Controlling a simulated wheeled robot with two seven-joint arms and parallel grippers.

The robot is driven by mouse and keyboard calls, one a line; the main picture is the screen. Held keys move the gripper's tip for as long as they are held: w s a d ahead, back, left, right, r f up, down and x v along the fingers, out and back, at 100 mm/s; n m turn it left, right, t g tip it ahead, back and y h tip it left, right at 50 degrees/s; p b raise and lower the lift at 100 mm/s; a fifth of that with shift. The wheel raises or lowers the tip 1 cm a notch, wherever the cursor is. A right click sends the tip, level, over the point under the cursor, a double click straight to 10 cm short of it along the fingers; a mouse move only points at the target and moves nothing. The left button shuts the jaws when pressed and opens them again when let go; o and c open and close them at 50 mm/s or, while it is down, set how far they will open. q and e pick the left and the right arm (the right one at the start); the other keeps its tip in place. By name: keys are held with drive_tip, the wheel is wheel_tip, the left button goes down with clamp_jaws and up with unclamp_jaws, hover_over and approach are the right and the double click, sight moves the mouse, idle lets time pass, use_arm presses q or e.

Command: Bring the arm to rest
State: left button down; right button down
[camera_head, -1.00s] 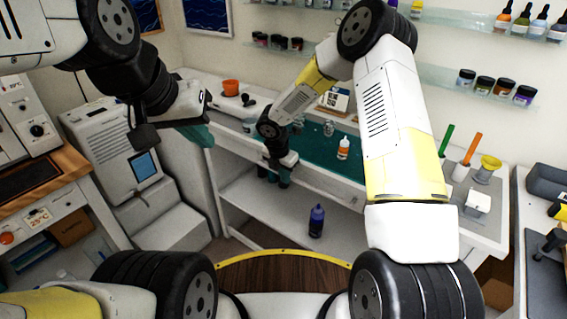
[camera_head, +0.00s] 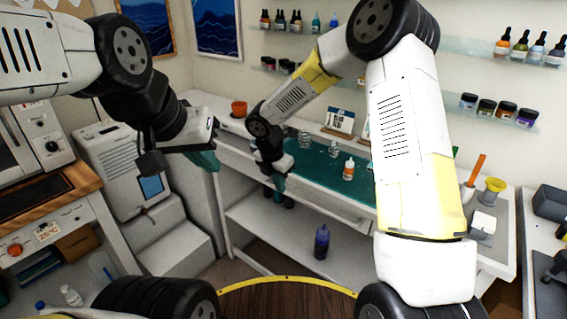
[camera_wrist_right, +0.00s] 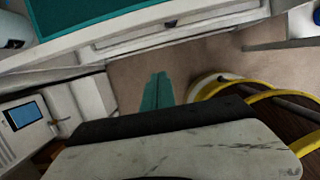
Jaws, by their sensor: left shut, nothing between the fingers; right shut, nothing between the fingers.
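My left arm comes in from the left in the head view. Its gripper (camera_head: 203,160) has teal fingers and hangs in the air in front of the left end of the workbench, empty. My right arm reaches over from the right and bends down. Its gripper (camera_head: 279,184) is at the bench's front edge, pointing down, with nothing held. In the right wrist view the teal fingers (camera_wrist_right: 157,92) lie together, shut and empty, above the floor in front of the bench drawer.
The workbench (camera_head: 340,205) carries a teal mat (camera_head: 313,171), an orange-labelled bottle (camera_head: 349,169), clear cups and an orange pot (camera_head: 239,109). A dark blue bottle (camera_head: 322,241) stands on the lower shelf. A white machine with a blue screen (camera_head: 151,187) stands at the left. Bottle shelves line the wall.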

drive_tip(key=s+d+r+m+t, duration=0.1)
drive_tip(key=s+d+r+m, duration=0.45)
drive_tip(key=r, duration=0.25)
drive_tip(key=s+d+r+m, duration=0.4)
drive_tip(key=d+r+m, duration=0.25)
drive_tip(key=r, duration=0.25)
drive_tip(key=s+d+r+m+t+y, duration=0.1)
drive_tip(key=s+d+r+m+y, duration=0.1)
drive_tip(key=s+m, duration=0.6)
drive_tip(key=s+d+r+m+t+y, duration=0.1)
drive_tip(key=s+d+r+m+t, duration=0.1)
drive_tip(key=s+r+m, duration=0.3)
drive_tip(key=shift+s+d+r+m+y, duration=0.3)
drive_tip(key=shift+s+m+y, duration=0.1)
drive_tip(key=shift+s+m, duration=1.05)
drive_tip(key=shift+w, duration=0.1)
